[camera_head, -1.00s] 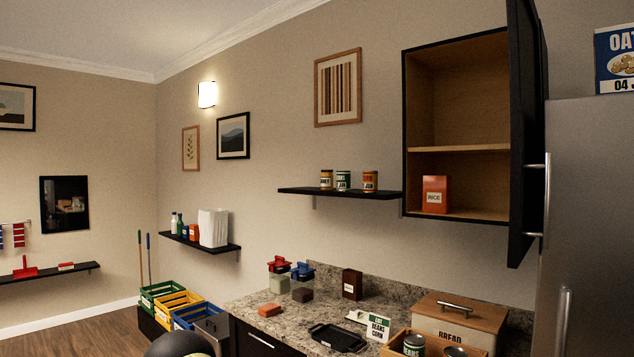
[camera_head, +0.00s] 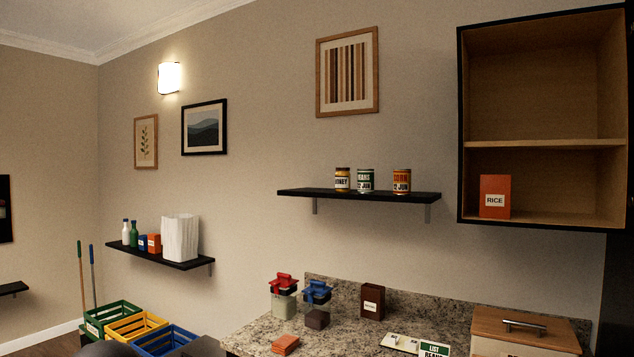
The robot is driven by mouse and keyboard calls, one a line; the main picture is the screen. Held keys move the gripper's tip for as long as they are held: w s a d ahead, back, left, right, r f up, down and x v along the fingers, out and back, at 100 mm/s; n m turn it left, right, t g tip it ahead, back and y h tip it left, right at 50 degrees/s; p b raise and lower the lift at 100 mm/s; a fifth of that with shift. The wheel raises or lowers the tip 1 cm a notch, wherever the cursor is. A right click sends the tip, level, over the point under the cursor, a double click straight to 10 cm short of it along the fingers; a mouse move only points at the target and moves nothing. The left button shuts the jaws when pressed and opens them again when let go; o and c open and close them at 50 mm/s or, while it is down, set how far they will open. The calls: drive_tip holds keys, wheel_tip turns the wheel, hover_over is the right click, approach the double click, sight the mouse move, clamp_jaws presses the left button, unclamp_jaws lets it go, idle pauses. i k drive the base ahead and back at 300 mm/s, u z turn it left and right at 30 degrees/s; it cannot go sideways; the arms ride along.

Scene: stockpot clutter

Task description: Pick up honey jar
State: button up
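An orange-red "CORN" can (camera_head: 401,181) stands farther right on the same shelf. My gripper does not show; only a dark rounded part, probably of my arm, shows at the bottom left edge.
A granite counter (camera_head: 250,338) below holds two lidded jars, red (camera_head: 283,296) and blue (camera_head: 316,303), a brown box (camera_head: 372,301) and a bread box (camera_head: 525,330). An open cabinet (camera_head: 545,144) with a rice box (camera_head: 494,197) is at right.

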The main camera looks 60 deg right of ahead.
sight(342, 174)
drive_tip(key=i, duration=1.9)
drive_tip(key=z, duration=2.4)
